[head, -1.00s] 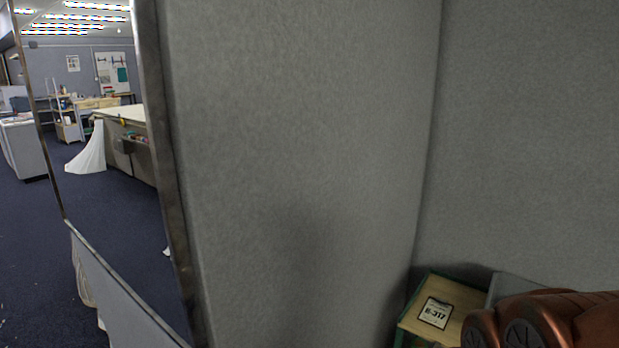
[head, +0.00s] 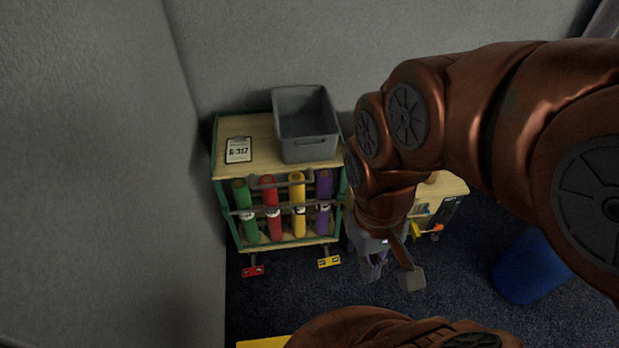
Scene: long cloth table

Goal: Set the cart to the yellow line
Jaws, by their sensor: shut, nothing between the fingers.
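The cart (head: 216,165) has a green frame and a wooden top with a label reading about R-317. It stands against the grey wall panels, left of my arm. Green, red, yellow and purple rolls stand upright in its front. A red pedal (head: 252,271) and a yellow pedal (head: 328,262) stick out at its base. The yellow line (head: 263,343) shows as a short strip on the floor at the bottom edge, partly hidden by my arm. My gripper (head: 373,273) is shut and empty, hanging just right of the cart's front, apart from the handle bar (head: 283,184).
A grey bin (head: 305,149) sits on the cart top. A second wooden-topped unit (head: 447,187) stands behind my arm, and a blue bin (head: 530,265) stands at the right. Grey panels close off the left and back. Dark carpet lies open before the cart.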

